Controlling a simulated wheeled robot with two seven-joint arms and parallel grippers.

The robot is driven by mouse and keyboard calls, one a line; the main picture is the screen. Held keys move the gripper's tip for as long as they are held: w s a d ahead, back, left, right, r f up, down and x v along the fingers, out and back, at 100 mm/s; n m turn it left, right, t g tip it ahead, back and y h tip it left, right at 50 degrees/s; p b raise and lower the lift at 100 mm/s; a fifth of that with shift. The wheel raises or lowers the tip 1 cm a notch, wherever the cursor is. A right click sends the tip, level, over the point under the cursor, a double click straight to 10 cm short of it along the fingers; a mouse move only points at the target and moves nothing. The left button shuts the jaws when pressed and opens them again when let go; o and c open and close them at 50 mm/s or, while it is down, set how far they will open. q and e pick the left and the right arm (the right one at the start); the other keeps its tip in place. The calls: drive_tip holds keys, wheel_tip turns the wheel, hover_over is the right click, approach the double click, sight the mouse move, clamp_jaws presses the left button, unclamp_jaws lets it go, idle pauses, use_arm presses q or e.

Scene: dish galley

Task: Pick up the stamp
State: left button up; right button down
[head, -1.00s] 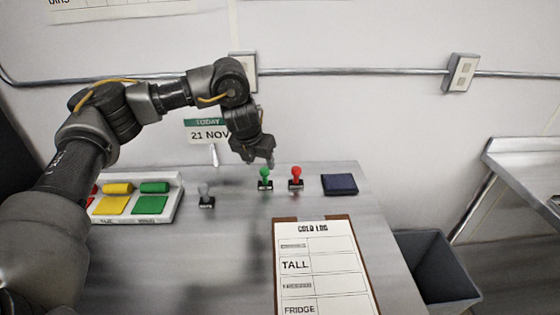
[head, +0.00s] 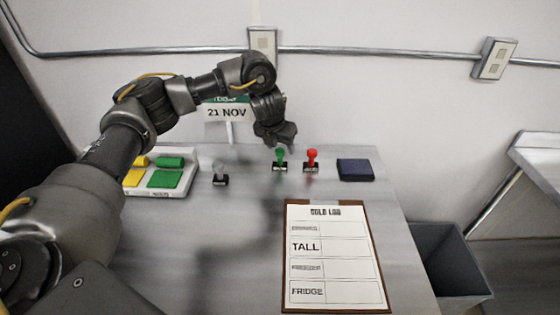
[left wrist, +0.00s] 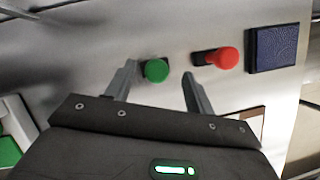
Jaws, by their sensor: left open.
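Three stamps stand upright in a row on the metal table: a grey one (head: 219,173), a green one (head: 280,158) and a red one (head: 311,160). My left gripper (head: 277,143) is open, just above and behind the green stamp in the head view. In the left wrist view, the green knob (left wrist: 156,70) lies between the fingertips of my left gripper (left wrist: 156,75), nearer the left finger. The red knob (left wrist: 224,58) is just right of the right finger. No stamp is held. My right gripper is not in view.
A dark blue ink pad (head: 355,170) lies right of the red stamp. A clipboard (head: 376,262) lies in front. A white tray (head: 182,191) with coloured pads is at left, near a date sign (head: 227,113). A grey bin (head: 449,262) stands right of the table.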

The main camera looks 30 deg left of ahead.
sight(280, 150)
use_arm(q)
drive_tip(key=x, duration=0.2)
drive_tip(key=p+x, duration=0.1)
drive_tip(key=x, duration=0.2)
drive_tip(key=shift+s+a+f, duration=0.1)
drive_tip(key=shift+s+a, duration=0.1)
drive_tip(key=shift+s, duration=0.05)
drive_tip(key=c, duration=1)
